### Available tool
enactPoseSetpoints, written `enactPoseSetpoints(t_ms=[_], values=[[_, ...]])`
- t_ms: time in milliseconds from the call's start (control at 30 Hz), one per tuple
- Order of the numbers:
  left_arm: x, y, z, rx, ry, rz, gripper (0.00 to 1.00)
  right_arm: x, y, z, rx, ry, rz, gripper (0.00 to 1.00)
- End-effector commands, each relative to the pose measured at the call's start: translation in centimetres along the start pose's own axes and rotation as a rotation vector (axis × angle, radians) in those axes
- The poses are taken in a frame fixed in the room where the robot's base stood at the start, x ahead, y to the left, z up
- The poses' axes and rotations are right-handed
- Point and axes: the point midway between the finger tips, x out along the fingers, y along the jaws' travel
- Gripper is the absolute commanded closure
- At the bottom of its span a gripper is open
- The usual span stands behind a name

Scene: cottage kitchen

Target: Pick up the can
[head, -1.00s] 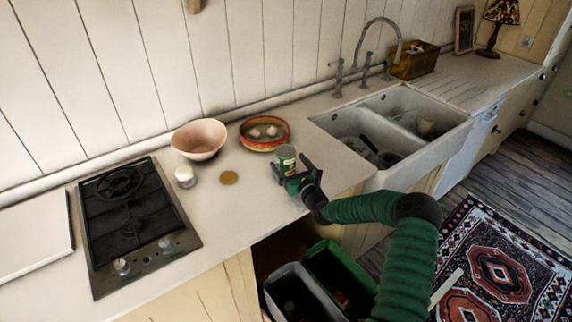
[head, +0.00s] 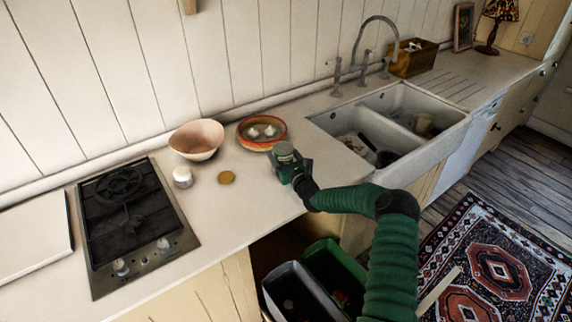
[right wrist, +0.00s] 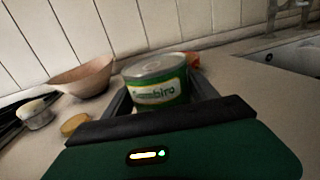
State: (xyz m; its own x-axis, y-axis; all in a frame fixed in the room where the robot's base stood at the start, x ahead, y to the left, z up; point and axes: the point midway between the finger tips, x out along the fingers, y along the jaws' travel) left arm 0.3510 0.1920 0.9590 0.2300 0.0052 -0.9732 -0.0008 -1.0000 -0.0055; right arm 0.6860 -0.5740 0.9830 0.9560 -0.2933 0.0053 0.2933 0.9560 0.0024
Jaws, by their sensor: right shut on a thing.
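The can (head: 283,152) is small, with a grey metal top and a green and white label. It is at the counter's front part, left of the sink. In the right wrist view the can (right wrist: 156,83) is upright between the fingers, its label facing me. My right gripper (head: 287,163) is shut on the can, with a finger on each side of it. Whether the can's base touches the counter is hidden by the gripper. My left gripper is not in view.
A pink bowl (head: 197,139), a red-rimmed dish (head: 262,132), a white jar (head: 183,177) and a round tan lid (head: 226,177) stand nearby. A black hob (head: 125,215) is at left, a double sink (head: 440,130) at right. Open bins (head: 290,290) are below the counter edge.

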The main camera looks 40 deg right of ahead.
Motion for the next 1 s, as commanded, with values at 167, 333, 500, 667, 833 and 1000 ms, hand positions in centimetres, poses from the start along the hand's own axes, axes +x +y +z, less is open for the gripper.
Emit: enactPoseSetpoints(t_ms=[167, 333, 500, 667, 833, 1000], values=[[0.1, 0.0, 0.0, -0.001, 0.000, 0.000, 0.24, -0.2, 0.2, -0.6, 0.003, 0.012, 0.002, 0.73], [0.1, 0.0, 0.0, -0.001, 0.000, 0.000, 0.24, -0.1, 0.0, -0.2, 0.004, 0.011, 0.002, 0.73], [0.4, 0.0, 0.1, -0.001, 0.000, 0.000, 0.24, -0.1, -0.1, 1.6, 0.002, 0.007, 0.002, 0.73], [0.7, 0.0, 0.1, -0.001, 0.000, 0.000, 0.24, -1.4, -0.3, 3.2, 0.004, 0.009, 0.000, 0.73], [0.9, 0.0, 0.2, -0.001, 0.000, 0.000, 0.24, -5.5, -0.6, 3.7, 0.003, 0.008, -0.001, 0.73], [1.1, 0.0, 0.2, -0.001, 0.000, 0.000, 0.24, -10.6, -1.2, 4.2, 0.003, 0.007, -0.002, 0.73]])
